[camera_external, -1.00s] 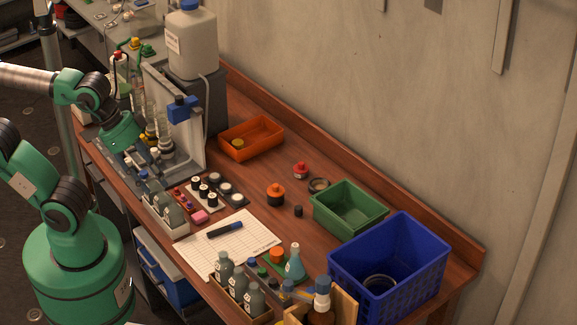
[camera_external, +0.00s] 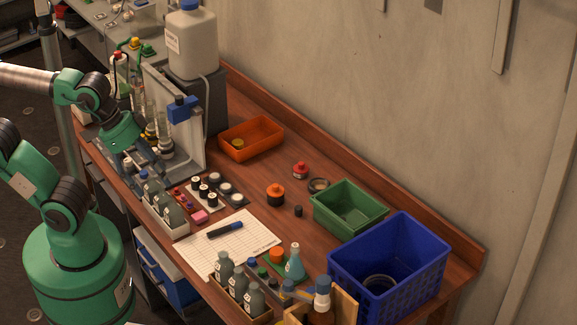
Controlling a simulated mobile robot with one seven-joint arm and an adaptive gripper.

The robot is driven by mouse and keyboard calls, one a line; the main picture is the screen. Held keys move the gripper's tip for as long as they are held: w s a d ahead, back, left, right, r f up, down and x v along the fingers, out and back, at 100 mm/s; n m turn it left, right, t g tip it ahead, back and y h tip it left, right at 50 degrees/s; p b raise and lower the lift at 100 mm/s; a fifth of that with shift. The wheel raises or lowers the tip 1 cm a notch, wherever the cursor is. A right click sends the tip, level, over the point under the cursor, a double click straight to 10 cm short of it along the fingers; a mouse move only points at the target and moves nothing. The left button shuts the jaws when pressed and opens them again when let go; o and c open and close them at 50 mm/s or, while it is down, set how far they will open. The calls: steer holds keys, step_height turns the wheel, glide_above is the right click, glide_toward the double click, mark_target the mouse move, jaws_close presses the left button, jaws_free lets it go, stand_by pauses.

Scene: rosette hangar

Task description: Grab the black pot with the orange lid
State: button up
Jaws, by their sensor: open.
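My gripper (camera_external: 150,166) is at the left, by the grey stand and the rack of grey bottles, well to the left of the pot. It is open and apart from the pot. Its fingers are small and dark against the clutter, so their tips are hard to make out.
A green bin (camera_external: 350,232) and blue crate (camera_external: 430,262) stand right. An orange tray (camera_external: 268,146) lies behind; a bottle rack (camera_external: 180,233) stands left.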

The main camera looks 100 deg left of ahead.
steer(key=w+a+f+n+g+y+b, duration=0.1)
steer(key=w+a+f+g, duration=0.15)
steer(key=w+a, duration=0.75)
steer(key=w+a+f+n+g, duration=0.1)
steer(key=w+a+f, duration=0.2)
steer(key=w+a, duration=0.7)
steer(key=w+a+f, duration=0.1)
steer(key=a+f, duration=0.7)
steer(key=a, duration=0.1)
steer(key=w+a+f+n+g, duration=0.1)
steer(key=a+f, duration=0.7)
steer(key=a, duration=0.1)
steer(key=w+a+f+n+g+h+b, duration=0.1)
steer(key=w+a+f, duration=0.1)
steer(key=a+f, duration=0.6)
steer(key=shift+a, duration=0.8)
steer(key=shift+a+f, duration=0.1)
steer(key=shift+f, duration=0.05)
